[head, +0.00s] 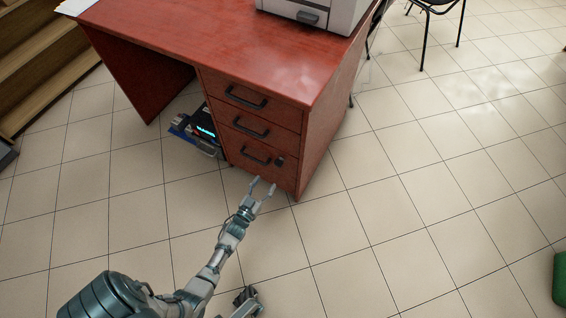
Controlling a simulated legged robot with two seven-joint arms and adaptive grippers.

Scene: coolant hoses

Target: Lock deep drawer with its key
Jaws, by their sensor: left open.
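The red-brown wooden desk (190,28) has a stack of three drawers with black bar handles. The bottom, deep drawer (240,161) looks closed flush with the front. A small dark piece (279,162) sits at its right side, beside the handle (255,156); it may be the lock with its key, but it is too small to tell. My left gripper (262,187) is open and empty, its two fingers pointing up toward the drawer front, just below that dark piece. I cannot tell its exact distance from the front.
A white printer-like machine (315,14) stands on the desk top. A dark device with blue lights (203,125) sits on the floor under the desk. Wooden shelves (40,60) stand at the left, a black-legged chair (424,30) at the top right.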

